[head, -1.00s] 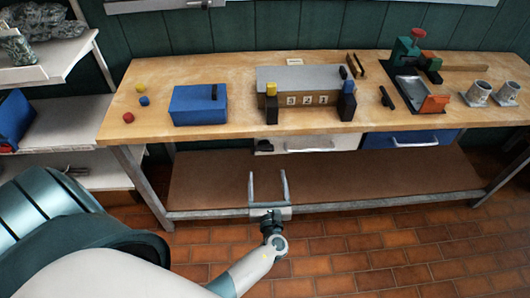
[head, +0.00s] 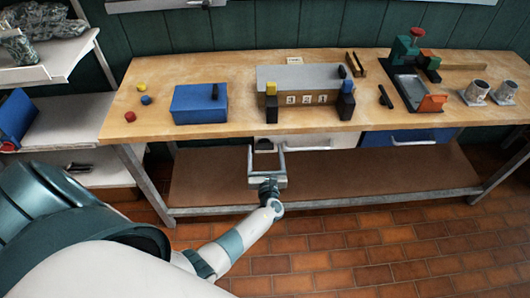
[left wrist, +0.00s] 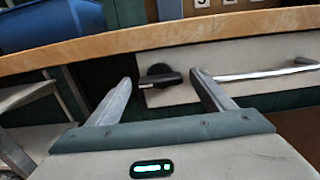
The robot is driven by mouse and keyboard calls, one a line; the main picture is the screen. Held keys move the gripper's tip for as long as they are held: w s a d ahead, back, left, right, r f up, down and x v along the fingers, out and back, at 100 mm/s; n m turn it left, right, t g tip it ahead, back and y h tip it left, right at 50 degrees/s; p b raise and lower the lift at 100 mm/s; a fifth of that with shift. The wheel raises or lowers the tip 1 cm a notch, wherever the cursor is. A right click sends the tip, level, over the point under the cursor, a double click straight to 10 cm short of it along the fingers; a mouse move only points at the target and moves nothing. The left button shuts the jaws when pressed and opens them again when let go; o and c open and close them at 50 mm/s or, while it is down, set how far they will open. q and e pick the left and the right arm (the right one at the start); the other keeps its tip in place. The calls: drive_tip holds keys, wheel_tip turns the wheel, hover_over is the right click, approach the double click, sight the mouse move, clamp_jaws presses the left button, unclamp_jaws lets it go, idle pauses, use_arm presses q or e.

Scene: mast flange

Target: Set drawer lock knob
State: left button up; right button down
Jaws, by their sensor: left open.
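The black lock knob (head: 264,146) is on the left end of the white drawer's front (head: 330,141), under the workbench top. In the left wrist view the knob (left wrist: 160,78) has a round base and a short bar lying nearly level. My left gripper (head: 266,151) is open and empty below the bench edge. In the left wrist view its two fingers (left wrist: 161,80) point at the drawer front, with the knob showing between their tips; I see no contact. The head view partly hides the knob behind the bench edge and fingers. My right gripper is not in view.
The drawer's metal handle (left wrist: 268,70) is close right of the fingers. The bench top edge (left wrist: 120,50) overhangs above. A blue drawer (head: 410,139) is further right. A blue box (head: 200,105) and a numbered block (head: 307,99) stand on top. A lower shelf (head: 330,180) is clear.

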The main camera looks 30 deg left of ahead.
use_arm(q)
drive_tip(key=c, duration=1)
drive_tip(key=shift+c, duration=0.2)
